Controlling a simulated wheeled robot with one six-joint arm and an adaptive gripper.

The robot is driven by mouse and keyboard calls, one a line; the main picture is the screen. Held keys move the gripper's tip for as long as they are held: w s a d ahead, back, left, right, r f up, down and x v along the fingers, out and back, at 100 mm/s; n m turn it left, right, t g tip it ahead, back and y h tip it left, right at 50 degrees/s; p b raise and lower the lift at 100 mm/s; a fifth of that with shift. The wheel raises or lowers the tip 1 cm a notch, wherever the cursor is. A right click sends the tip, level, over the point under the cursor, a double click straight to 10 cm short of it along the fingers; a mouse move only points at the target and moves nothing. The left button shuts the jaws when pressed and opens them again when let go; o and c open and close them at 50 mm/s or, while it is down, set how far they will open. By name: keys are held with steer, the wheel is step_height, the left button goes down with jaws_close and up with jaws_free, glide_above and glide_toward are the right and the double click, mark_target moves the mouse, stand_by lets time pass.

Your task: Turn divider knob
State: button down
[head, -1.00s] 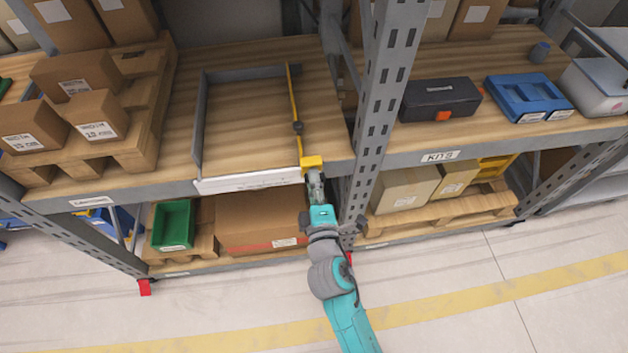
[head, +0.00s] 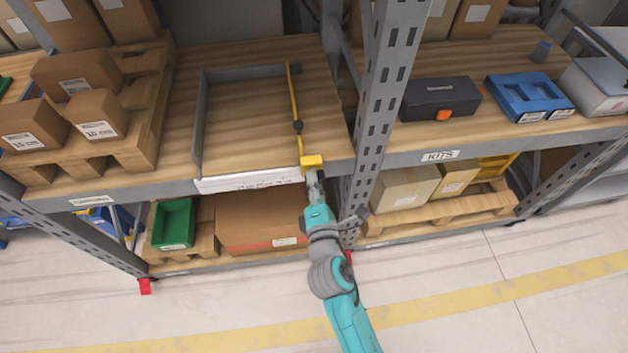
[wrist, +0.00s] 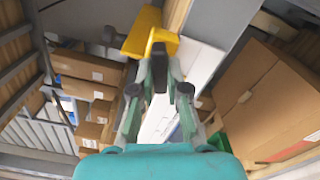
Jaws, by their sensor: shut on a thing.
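The yellow divider (head: 295,100) runs front to back along the right side of a bay on the wooden shelf. My gripper (head: 314,177) is at the front of this block. In the wrist view, my gripper (wrist: 160,72) is shut on a dark knob (wrist: 159,57) just in front of the yellow block (wrist: 143,30). The fingers hide part of the knob, and its turn angle is unclear.
A white label strip (head: 248,181) runs along the shelf front left of the block. A grey rack upright (head: 380,100) stands close on the right. Below are a green bin (head: 173,223) and a large carton (head: 245,222). The floor in front is clear.

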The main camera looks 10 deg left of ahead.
steer(key=c, duration=1.2)
jaws_free()
steer(key=shift+o, duration=0.2)
steer(key=v, duration=1.2)
steer(key=shift+d, duration=0.1)
